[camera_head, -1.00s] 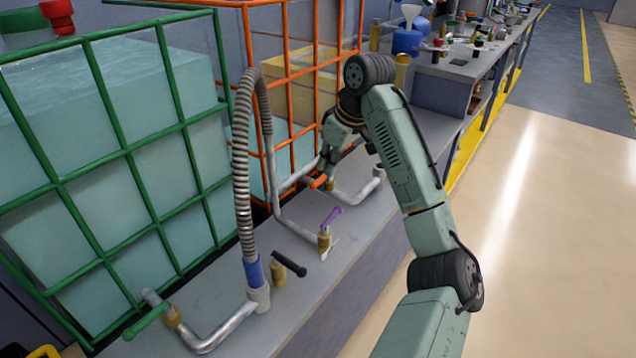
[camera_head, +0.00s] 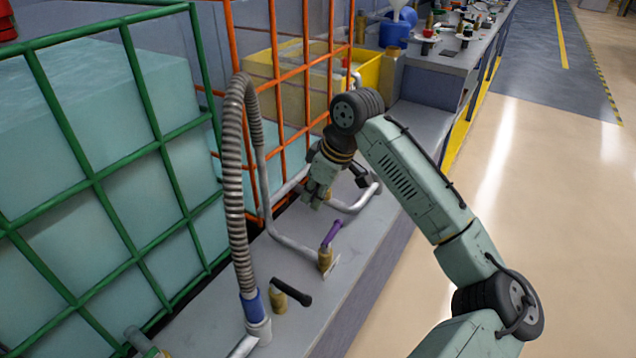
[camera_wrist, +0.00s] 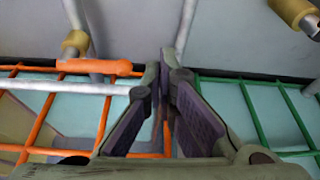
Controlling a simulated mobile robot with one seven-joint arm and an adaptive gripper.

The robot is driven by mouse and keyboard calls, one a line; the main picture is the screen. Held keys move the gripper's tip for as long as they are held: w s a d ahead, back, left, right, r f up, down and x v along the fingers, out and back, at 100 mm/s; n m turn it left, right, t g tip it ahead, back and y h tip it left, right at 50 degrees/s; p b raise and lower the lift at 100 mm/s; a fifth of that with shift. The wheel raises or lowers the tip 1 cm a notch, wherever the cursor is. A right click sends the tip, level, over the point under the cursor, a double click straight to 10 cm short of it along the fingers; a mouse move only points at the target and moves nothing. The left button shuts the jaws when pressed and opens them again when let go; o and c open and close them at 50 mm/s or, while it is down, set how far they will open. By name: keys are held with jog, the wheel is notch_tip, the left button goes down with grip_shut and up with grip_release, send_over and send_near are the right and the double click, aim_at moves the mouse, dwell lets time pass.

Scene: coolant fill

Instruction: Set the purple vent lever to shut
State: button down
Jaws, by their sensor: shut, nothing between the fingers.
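The purple vent lever (camera_head: 332,234) sits on a brass valve (camera_head: 325,258) at the end of a grey pipe on the bench. It points up and slightly right from the valve, and a pale plate lies beside its foot. My gripper (camera_head: 316,204) is above the bench, behind and slightly left of the lever, apart from it. In the wrist view my gripper (camera_wrist: 160,68) is shut with nothing in it. I do not see the purple lever in the wrist view.
A black-handled valve (camera_head: 290,292) and a ribbed hose (camera_head: 238,190) stand nearer on the bench. Green (camera_head: 88,172) and orange (camera_head: 305,75) cages line the left. An orange handle (camera_wrist: 93,67) shows in the wrist view. The floor right of the bench is clear.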

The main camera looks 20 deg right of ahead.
aim_at(332, 235)
jog(key=shift+s+d+f+p, duration=0.2)
jog(key=shift+s+d+f, duration=0.1)
jog(key=shift+f, duration=0.4)
jog(key=shift+s+d+f+p, duration=0.2)
jog(key=shift+s+d+f, duration=0.15)
jog(key=shift+f, duration=0.35)
jog(key=shift+s+d+f+p, duration=0.2)
jog(key=shift+s+d+f, duration=0.1)
jog(key=shift+f, duration=0.4)
jog(key=shift+s+d+f+m, duration=0.1)
jog(key=shift+s+d+m, duration=0.4)
jog(key=shift+m, duration=0.2)
